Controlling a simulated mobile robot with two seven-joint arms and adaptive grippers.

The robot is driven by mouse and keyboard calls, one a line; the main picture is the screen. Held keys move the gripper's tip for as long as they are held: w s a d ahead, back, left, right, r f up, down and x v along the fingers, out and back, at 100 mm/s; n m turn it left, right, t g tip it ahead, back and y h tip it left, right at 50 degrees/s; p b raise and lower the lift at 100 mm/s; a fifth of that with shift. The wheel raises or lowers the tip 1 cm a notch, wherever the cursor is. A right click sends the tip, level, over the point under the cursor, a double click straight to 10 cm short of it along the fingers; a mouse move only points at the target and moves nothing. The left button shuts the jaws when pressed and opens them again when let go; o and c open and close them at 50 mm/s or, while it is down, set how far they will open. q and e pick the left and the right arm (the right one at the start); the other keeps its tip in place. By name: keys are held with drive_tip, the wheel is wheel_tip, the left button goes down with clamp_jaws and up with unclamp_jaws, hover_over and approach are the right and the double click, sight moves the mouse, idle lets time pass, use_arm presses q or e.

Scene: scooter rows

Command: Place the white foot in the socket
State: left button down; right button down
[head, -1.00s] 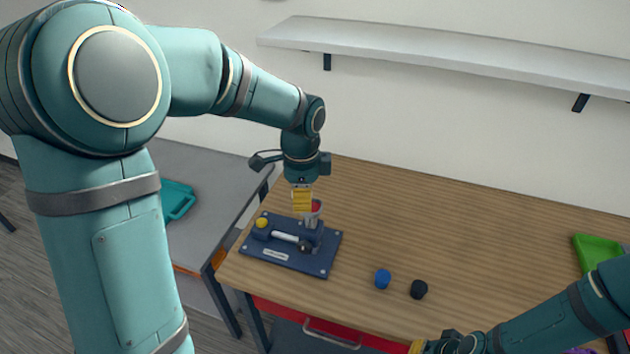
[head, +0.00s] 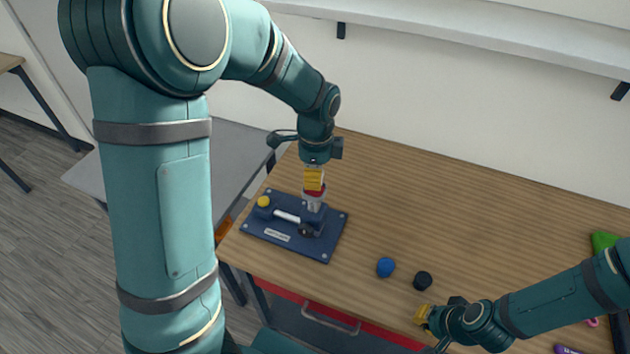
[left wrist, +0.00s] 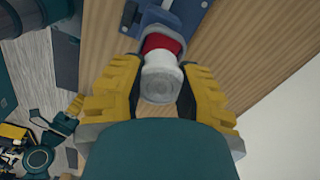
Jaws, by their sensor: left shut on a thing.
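My left gripper (head: 314,183) points down over the navy fixture (head: 275,239) on the wooden table. In the left wrist view, its yellow fingers (left wrist: 160,84) are shut on the white foot (left wrist: 158,80), a rounded white piece. A red band (left wrist: 160,43) lies just beyond the foot, inside a pale ring at the socket (left wrist: 178,36). The head view shows the socket (head: 313,206) under the fingers, which hide most of the foot there. How deep the foot sits cannot be told. My right gripper (head: 424,317) is at the table's front edge; its opening is unclear.
The fixture also carries a yellow knob (head: 264,202) and a white bar (head: 287,216). A blue piece (head: 385,267) and a black piece (head: 422,281) stand to its right. A green tray (head: 604,241) is at the far right. The table's middle and back are clear.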

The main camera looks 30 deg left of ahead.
use_arm(q)
drive_tip(key=shift+f, duration=1.3)
use_arm(e)
drive_tip(key=shift+f, duration=0.1)
use_arm(q)
drive_tip(key=shift+f, duration=0.15)
use_arm(e)
drive_tip(key=shift+f, duration=0.1)
use_arm(q)
drive_tip(key=c, duration=0.7)
unclamp_jaws()
drive_tip(key=shift+c, duration=0.2)
drive_tip(key=shift+r, duration=0.25)
use_arm(e)
drive_tip(key=shift+r, duration=0.25)
use_arm(q)
wheel_tip(320, 180, up, 12)
drive_tip(key=shift+d+f+p, duration=0.1)
drive_tip(key=shift+p, duration=0.25)
use_arm(e)
drive_tip(key=shift+r, duration=0.3)
